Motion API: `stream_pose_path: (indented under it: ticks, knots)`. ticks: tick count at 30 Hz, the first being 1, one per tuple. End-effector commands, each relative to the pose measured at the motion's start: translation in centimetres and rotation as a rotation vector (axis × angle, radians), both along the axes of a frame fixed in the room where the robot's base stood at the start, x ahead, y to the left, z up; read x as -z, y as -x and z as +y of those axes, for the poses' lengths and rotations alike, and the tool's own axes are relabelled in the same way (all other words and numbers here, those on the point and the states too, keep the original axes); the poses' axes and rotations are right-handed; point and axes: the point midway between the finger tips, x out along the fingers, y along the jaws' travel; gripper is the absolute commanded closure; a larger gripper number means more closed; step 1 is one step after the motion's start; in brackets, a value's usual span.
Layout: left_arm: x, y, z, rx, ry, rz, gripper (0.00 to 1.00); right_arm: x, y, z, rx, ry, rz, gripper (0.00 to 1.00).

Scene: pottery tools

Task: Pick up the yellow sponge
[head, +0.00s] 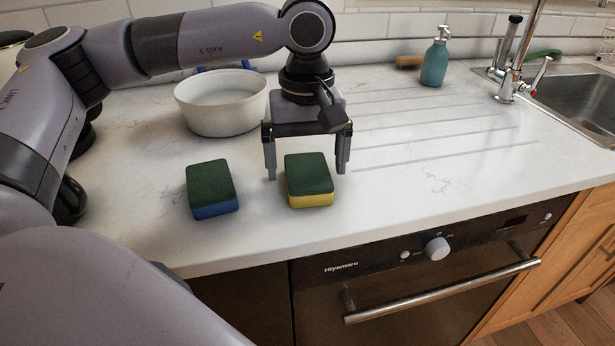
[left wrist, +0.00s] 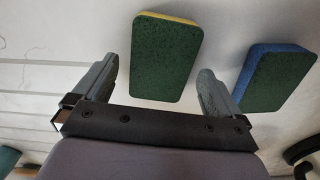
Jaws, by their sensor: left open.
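The yellow sponge (head: 309,181) lies on the white counter, its green scouring side up and its yellow side below. It also shows in the left wrist view (left wrist: 165,57), just beyond the fingertips and roughly between their lines. My left gripper (head: 306,172) is open and empty, pointing down behind the sponge, with one finger to each side; the left wrist view shows both fingers apart (left wrist: 160,80). I cannot tell the exact height of the fingertips. My right gripper is not in view.
A blue sponge with a green top (head: 212,189) lies to the left, also in the wrist view (left wrist: 277,77). A white bowl (head: 221,117) stands behind it. A teal soap bottle (head: 434,62), tap (head: 513,75) and sink (head: 580,98) are at the back right. The counter right of the gripper is clear.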

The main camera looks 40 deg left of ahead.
Motion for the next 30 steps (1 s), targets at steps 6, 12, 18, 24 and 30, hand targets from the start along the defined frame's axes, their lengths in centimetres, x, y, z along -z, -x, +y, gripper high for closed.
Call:
stream_pose_path:
  ticks: [6, 12, 18, 24, 30]
  knots:
    - [1.3, 0.0, 0.0, -0.001, 0.001, -0.001, 0.01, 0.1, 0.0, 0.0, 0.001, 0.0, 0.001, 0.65]
    - [1.3, 0.0, 0.0, -0.001, 0.001, 0.0, 0.17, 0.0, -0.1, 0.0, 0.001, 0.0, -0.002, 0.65]
    - [1.3, 0.0, 0.0, -0.001, 0.001, 0.0, 0.36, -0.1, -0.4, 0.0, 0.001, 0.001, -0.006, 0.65]
    - [1.2, 0.0, 0.0, -0.001, 0.001, 0.0, 0.36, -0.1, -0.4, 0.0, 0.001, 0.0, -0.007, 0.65]
    - [0.3, -0.1, -0.1, -0.001, 0.002, -0.002, 0.36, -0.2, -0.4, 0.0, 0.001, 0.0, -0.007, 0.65]
